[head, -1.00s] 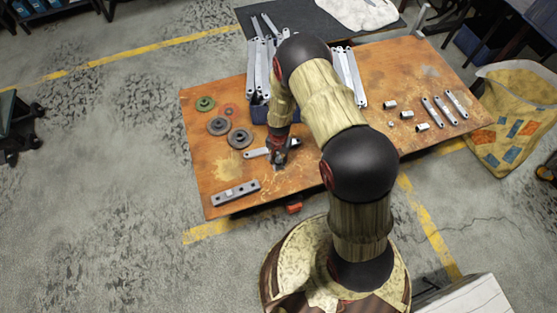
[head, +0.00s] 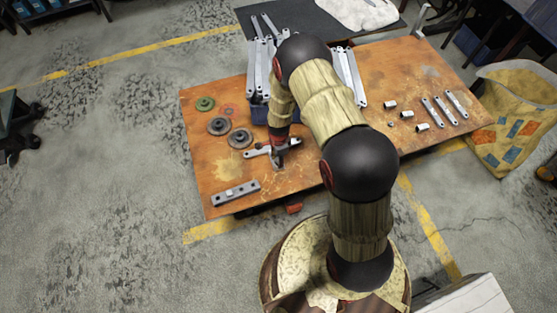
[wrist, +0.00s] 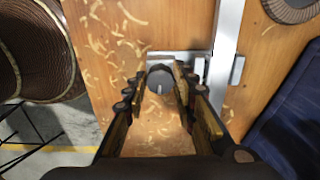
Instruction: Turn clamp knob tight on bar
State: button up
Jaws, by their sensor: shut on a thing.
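The silver bar (wrist: 225,45) runs lengthwise in the wrist view, and its light end shows in the head view (head: 256,153) on the wooden table. A metal clamp arm (wrist: 185,56) reaches left from the bar. The dark round clamp knob (wrist: 160,73) sits by this arm, between my fingertips. My gripper (wrist: 162,84) is shut on the knob from both sides. In the head view my gripper (head: 279,161) is low over the table beside the bar, and the knob is hidden there.
Dark round discs (head: 240,138) and a green disc (head: 205,104) lie left of my gripper. A drilled metal block (head: 236,193) lies near the front edge. A blue bin (wrist: 289,120) of metal strips stands close by. Small cylinders (head: 422,127) lie at right.

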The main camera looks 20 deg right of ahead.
jog(key=m, duration=0.3)
jog(key=shift+m, duration=0.4)
jog(key=m, duration=0.4)
jog(key=o, duration=1)
jog(key=shift+o, duration=0.2)
jog(key=n, duration=0.8)
jog(key=shift+n, duration=0.4)
jog(key=n, duration=0.4)
jog(key=shift+n, duration=0.3)
jog(key=n, duration=0.4)
